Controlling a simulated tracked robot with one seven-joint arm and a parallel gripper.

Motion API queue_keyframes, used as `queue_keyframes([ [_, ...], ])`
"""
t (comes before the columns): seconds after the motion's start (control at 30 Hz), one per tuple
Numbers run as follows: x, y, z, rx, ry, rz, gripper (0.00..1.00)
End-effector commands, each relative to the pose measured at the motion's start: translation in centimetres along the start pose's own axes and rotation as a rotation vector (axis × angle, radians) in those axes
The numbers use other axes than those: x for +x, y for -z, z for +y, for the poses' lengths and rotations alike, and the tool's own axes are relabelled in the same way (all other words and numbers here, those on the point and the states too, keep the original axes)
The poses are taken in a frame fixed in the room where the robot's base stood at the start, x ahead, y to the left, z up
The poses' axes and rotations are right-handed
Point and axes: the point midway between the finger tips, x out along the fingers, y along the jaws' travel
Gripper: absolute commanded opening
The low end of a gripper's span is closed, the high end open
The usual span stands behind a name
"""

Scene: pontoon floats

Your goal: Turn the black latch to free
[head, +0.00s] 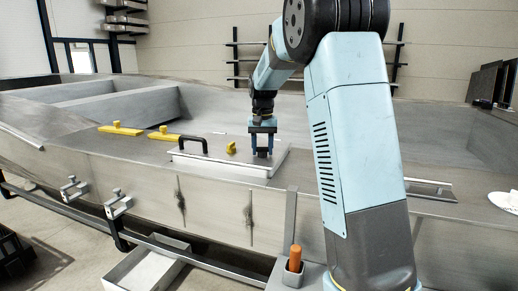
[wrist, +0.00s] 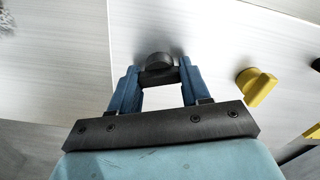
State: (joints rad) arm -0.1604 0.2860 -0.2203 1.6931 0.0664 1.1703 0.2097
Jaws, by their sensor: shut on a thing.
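The black latch (wrist: 158,61) shows in the wrist view as a dark round knob with a bar, on a pale metal lid (wrist: 225,40). My gripper (wrist: 158,75) is shut on the latch, one blue finger on each side of it. In the head view my gripper (head: 262,150) points straight down at the right part of the raised lid (head: 220,168) on the boat's deck. There the fingers mostly hide the latch. I cannot tell the latch's turn limits.
A yellow latch (head: 231,147) stands on the lid left of my gripper, with a black handle (head: 193,141) farther left. Yellow fittings (head: 120,129) lie on the deck beyond. An orange-handled tool (head: 295,258) stands in a holder in front of the hull.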

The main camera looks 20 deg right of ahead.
Motion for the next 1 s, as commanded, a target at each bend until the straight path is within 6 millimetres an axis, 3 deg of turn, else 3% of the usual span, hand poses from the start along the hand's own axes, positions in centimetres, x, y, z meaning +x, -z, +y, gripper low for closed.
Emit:
queue_keyframes([
  [0.5,-0.14,0.12,-0.16,0.309,0.004,0.005,0.16],
  [1.0,-0.14,0.12,-0.19,0.357,0.005,0.005,0.16],
])
